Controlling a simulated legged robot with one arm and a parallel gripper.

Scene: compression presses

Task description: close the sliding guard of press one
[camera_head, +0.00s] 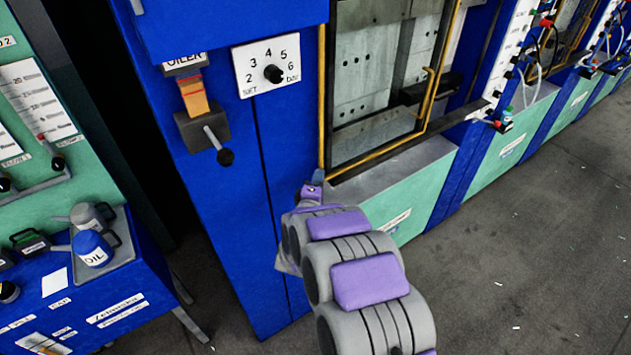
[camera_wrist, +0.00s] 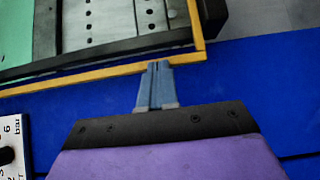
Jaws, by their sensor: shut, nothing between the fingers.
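The sliding guard of the nearest press is a clear pane in a yellow frame (camera_head: 322,95), with a yellow handle (camera_head: 429,95) towards its right edge. It stands in front of the press's grey interior. My gripper (camera_head: 315,182) is shut and empty, by the frame's lower left corner. In the wrist view my gripper's fingers (camera_wrist: 157,72) are together, with tips overlapping the yellow frame bar (camera_wrist: 95,74) near its corner. I cannot tell if they touch it. The handle is not seen in the wrist view.
The blue press column (camera_head: 225,220) carries a pressure dial (camera_head: 273,73) and an oiler lever (camera_head: 215,140). A blue cart (camera_head: 110,300) with oil cans (camera_head: 93,247) stands at the left. More presses line the right, with open grey floor (camera_head: 520,260) before them.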

